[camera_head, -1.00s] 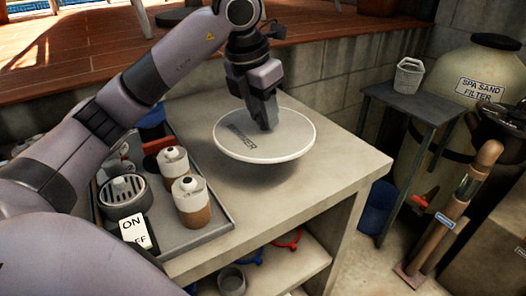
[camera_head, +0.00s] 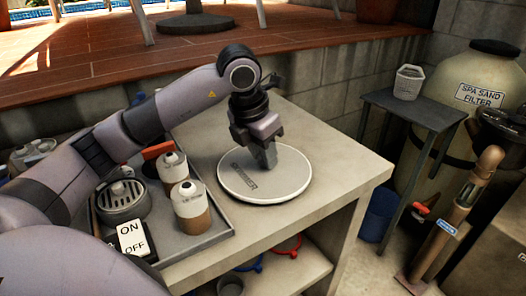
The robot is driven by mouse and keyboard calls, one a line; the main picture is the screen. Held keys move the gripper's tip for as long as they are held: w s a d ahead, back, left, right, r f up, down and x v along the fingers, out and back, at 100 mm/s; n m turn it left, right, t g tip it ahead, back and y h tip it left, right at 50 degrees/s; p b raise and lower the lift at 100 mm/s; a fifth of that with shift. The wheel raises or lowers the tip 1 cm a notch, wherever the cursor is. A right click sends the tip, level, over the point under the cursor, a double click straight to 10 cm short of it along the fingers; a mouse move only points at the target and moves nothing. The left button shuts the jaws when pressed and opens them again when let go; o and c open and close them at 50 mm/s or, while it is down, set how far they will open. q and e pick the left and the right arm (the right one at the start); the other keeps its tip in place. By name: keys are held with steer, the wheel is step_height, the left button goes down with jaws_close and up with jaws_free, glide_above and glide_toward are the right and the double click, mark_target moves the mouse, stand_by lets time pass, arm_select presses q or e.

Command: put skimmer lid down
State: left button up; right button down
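The skimmer lid (camera_head: 288,183) is a round, pale disc with dark lettering on its top. It lies flat and appears to rest on the light counter top (camera_head: 335,165), with little shadow under its rim. My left gripper (camera_head: 265,164) points down at the middle of the lid. Its fingers look close together on the lid's centre, and they hide whatever they grip there. My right gripper is not in view.
A grey tray (camera_head: 205,243) left of the lid holds white-and-brown bottles (camera_head: 190,208), a round grey strainer (camera_head: 122,199) and an ON/OFF sign (camera_head: 133,238). Bare counter lies to the lid's right.

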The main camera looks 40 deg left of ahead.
mark_target(252, 174)
arm_select(q)
steer(key=o, duration=0.4)
steer(key=shift+r, duration=0.1)
steer(key=p+v, duration=0.1)
steer(key=v, duration=1.1)
steer(key=shift+w, duration=0.1)
